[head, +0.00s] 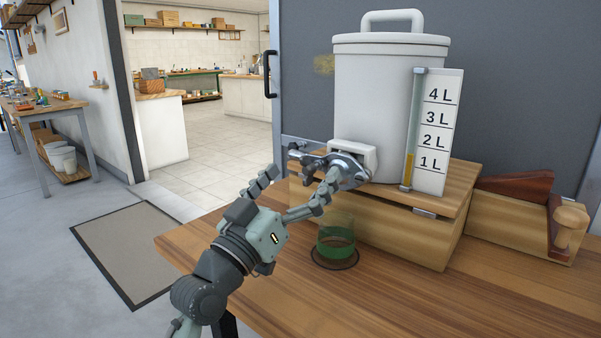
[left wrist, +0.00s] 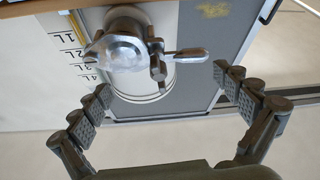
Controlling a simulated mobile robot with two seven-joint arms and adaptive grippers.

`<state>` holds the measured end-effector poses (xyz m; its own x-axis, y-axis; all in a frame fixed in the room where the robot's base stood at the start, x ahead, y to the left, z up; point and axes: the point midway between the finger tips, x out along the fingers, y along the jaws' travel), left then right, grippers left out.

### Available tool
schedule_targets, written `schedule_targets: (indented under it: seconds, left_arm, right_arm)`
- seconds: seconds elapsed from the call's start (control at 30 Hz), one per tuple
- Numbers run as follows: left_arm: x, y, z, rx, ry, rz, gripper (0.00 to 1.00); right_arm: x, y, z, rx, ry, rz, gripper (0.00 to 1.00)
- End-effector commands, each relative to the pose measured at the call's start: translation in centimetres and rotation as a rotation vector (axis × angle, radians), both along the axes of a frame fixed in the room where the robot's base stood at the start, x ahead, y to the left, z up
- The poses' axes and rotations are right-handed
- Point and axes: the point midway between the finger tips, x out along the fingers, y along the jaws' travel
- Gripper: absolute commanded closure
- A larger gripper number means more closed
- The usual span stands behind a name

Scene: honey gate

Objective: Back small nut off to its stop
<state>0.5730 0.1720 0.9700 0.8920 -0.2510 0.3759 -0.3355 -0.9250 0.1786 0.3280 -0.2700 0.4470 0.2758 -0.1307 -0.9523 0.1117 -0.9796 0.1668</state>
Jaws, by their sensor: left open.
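A metal honey gate (head: 342,163) is fixed low on the front of the white bucket (head: 385,95). In the left wrist view the gate (left wrist: 118,52) shows close up, with a lever sticking out to the right. A small metal fastener (left wrist: 157,68) at the gate's side looks like the small nut; its threads are too small to make out. My left gripper (head: 300,178) is open and empty in front of the gate. In the left wrist view its fingers (left wrist: 162,82) are spread wide, one on each side below the gate. My right gripper is not in view.
A green-tinted glass (head: 335,242) stands on a dark ring on the wooden bench (head: 400,300), below the gate. The bucket stands on a wooden box (head: 400,228) beside a litre scale (head: 436,130). A wooden block with a knob (head: 520,222) lies to the right.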

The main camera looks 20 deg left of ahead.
Motion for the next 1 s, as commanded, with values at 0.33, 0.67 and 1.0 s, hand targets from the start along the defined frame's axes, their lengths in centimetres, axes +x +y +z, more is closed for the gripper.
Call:
schedule_targets:
  seconds: [0.33, 0.67, 1.0]
  left_arm:
    - [-3.4, 1.2, 0.0, 0.003, 0.001, -0.001, 0.0]
    - [-5.5, 1.9, 0.0, 0.0, 0.0, -0.001, 0.0]
    - [-5.4, 1.9, 0.1, 0.0, 0.0, -0.001, 0.0]
  right_arm:
    - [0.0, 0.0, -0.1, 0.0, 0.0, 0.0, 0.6]
    - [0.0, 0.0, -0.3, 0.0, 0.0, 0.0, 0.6]
    - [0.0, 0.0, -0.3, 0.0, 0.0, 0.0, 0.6]
